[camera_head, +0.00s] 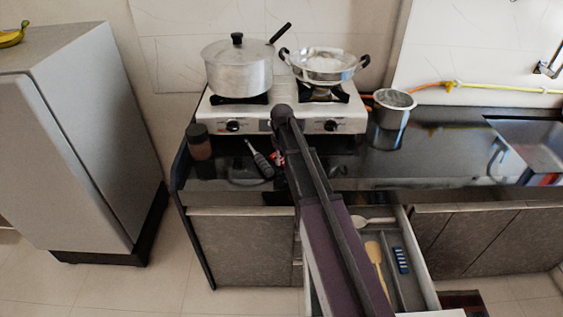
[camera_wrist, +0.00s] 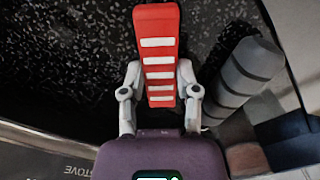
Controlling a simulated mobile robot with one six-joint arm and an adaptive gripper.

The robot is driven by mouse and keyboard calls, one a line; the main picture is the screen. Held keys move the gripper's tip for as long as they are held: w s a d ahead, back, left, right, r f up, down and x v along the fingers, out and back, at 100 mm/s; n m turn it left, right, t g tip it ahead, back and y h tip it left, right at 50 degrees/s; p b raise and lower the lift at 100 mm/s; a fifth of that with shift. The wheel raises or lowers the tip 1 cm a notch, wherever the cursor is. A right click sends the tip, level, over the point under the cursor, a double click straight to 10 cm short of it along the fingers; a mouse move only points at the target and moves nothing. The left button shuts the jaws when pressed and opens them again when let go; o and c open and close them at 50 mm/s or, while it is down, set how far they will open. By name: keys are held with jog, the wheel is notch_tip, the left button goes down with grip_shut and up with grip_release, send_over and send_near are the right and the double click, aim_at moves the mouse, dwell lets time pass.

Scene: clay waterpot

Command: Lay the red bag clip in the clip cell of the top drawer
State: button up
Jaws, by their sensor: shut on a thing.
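The red bag clip (camera_wrist: 158,22), with several white stripes, stands lengthwise between the fingers of my gripper (camera_wrist: 159,95) in the wrist view. The fingers are shut on its sides, over the dark speckled counter. In the head view my arm hides the gripper; only a small reddish patch shows beside the arm at the counter. The top drawer (camera_head: 433,296) is pulled out at the lower right. Its right compartment holds a blue striped clip (camera_head: 401,260). A wooden spatula (camera_head: 376,262) lies in the compartment to the left, and a pale spoon (camera_head: 374,221) lies at the back.
A grey banded cylindrical object (camera_wrist: 243,80) lies close right of the clip. On the counter are a brown jar (camera_head: 199,143), a dark handled tool (camera_head: 261,160) and a steel pot (camera_head: 392,110). The stove (camera_head: 345,116) with two pans stands behind. My arm covers the drawer's left part.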

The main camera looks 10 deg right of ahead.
aim_at(282, 160)
jog(key=shift+r, duration=0.1)
notch_tip(282, 160, up, 3)
jog(key=p, duration=0.3)
jog(key=shift+r, duration=0.15)
jog(key=shift+s+r+p, duration=0.25)
jog(key=shift+p, duration=0.25)
jog(key=s+d+r+p, duration=0.1)
jog(key=s+d, duration=0.1)
jog(key=s, duration=1.3)
jog(key=shift+s+d, duration=0.15)
jog(key=shift+d, duration=0.15)
jog(key=shift+d, duration=0.15)
